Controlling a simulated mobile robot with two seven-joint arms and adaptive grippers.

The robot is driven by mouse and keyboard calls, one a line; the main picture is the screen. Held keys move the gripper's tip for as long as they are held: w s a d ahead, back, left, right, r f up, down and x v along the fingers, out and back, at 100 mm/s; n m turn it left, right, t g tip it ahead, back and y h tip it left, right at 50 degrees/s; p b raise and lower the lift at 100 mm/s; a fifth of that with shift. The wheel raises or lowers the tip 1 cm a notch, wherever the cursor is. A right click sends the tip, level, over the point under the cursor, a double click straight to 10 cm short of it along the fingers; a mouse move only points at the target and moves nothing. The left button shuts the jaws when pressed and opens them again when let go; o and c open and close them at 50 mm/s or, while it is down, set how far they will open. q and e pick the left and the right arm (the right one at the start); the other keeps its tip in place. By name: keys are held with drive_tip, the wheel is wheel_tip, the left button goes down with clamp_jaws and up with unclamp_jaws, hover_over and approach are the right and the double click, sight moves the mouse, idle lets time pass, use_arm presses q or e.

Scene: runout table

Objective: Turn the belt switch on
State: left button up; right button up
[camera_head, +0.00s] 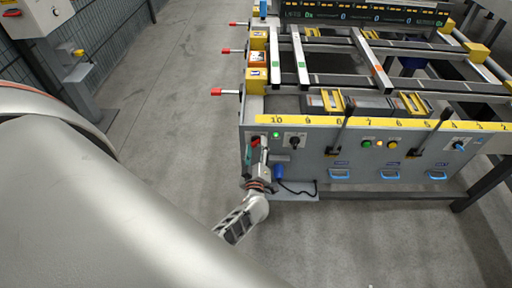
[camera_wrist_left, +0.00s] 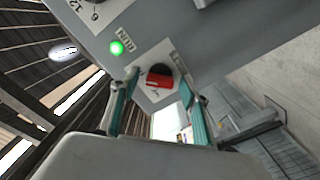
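The belt switch is a red rotary knob (camera_wrist_left: 159,81) on a pale plate on the grey panel; in the head view it shows small (camera_head: 255,142) at the panel's left end. A lit green lamp (camera_wrist_left: 117,47) marked RUN sits beside it. My left gripper (camera_wrist_left: 160,84) is open, its two teal fingers on either side of the knob in the wrist view. I cannot tell whether they touch it. In the head view the left gripper (camera_head: 256,160) is up against the panel front, partly hiding the area below the knob. My right gripper is not in view.
The panel also carries a black knob (camera_head: 294,142), two tall black levers (camera_head: 340,125), green and yellow buttons (camera_head: 379,144) and a blue knob (camera_head: 459,145). Blue handles (camera_head: 339,173) sit lower down. Red-tipped rods (camera_head: 224,92) stick out at the table's left. The floor in front is clear.

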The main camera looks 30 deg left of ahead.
use_arm(q)
drive_tip(key=shift+s, duration=0.1)
drive_tip(key=v, duration=0.7)
drive_tip(key=shift+d, duration=0.2)
drive_tip(key=shift+s, duration=0.15)
idle(0.4)
drive_tip(key=s+d+f+m+g+h, duration=0.1)
drive_tip(key=s+d+m+g+h, duration=0.1)
drive_tip(key=s+d+m+h, duration=0.4)
drive_tip(key=s+d+f+m+g+h, duration=0.1)
drive_tip(key=s+d+m+h, duration=0.5)
drive_tip(key=s+m, duration=0.6)
drive_tip(key=shift+d+f+m+g, duration=0.2)
drive_tip(key=shift+d+m+g, duration=0.25)
drive_tip(key=shift+m+g, duration=0.3)
drive_tip(key=shift+w, duration=0.1)
